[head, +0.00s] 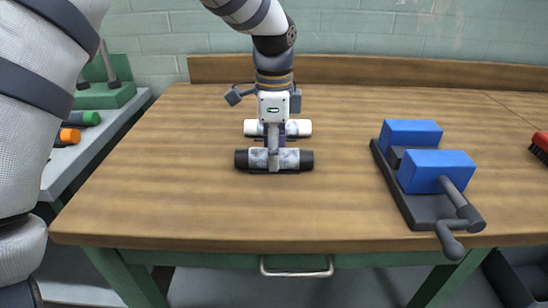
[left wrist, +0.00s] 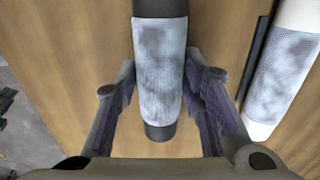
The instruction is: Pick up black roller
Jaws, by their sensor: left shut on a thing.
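The black roller (head: 294,159) has black ends and a mottled grey-white middle. It lies crosswise low over the table in the head view. My left gripper (head: 273,157) comes down onto it from behind and is shut on its middle. In the left wrist view the black roller (left wrist: 160,75) stands between the two fingers of my left gripper (left wrist: 162,105). I cannot tell whether the roller still touches the table. My right gripper is not in view.
A similar roller with white ends (head: 302,128) lies just behind the black one. A black vise with blue jaws (head: 440,172) stands on the right of the wooden table (head: 170,190). A red brush (head: 540,146) is at the right edge. The table's left part is clear.

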